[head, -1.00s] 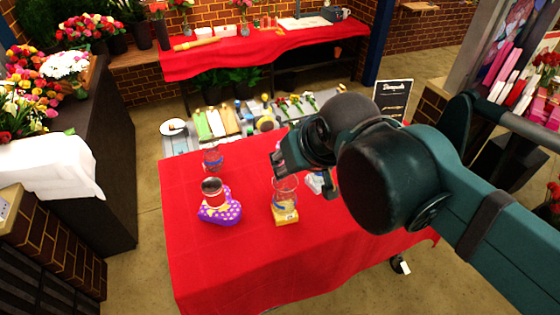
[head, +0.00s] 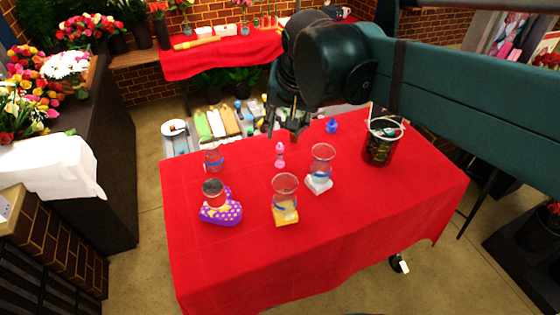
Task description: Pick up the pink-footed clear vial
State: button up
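A small pink item (head: 280,155), narrow at the top and wider at the foot, stands upright on the red table; it best fits the pink-footed vial, though its clear part is hard to make out. My gripper (head: 283,133) points down above and just behind it in the picture. Its fingers are apart with nothing between them, and it does not touch the pink item.
Clear glasses with blue bands stand nearby: one on a white base (head: 321,165), one on a yellow base (head: 285,190), one at the back left (head: 213,159). A dark bucket (head: 381,145) and blue item (head: 331,126) are right.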

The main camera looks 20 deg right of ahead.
jog(key=w+d+m+g+p, duration=0.1)
jog(key=w+d+m+g, duration=0.15)
jog(key=w+m, duration=0.6)
jog(key=m+g+p, duration=0.2)
jog(key=m, duration=0.2)
send_over(279, 144)
notch_tip(279, 144, down, 5)
jog(key=shift+h, duration=0.4)
notch_tip(279, 144, down, 23)
jog(key=shift+s+f, duration=0.1)
jog(key=shift+f, duration=0.1)
jog(key=shift+d+f, duration=0.15)
jog(key=shift+f, duration=1)
jog(key=shift+w+f+p, duration=0.2)
jog(key=shift+f+p, duration=0.2)
jog(key=shift+f, duration=1.1)
jog(key=shift+d+f, duration=0.1)
jog(key=shift+f, duration=1)
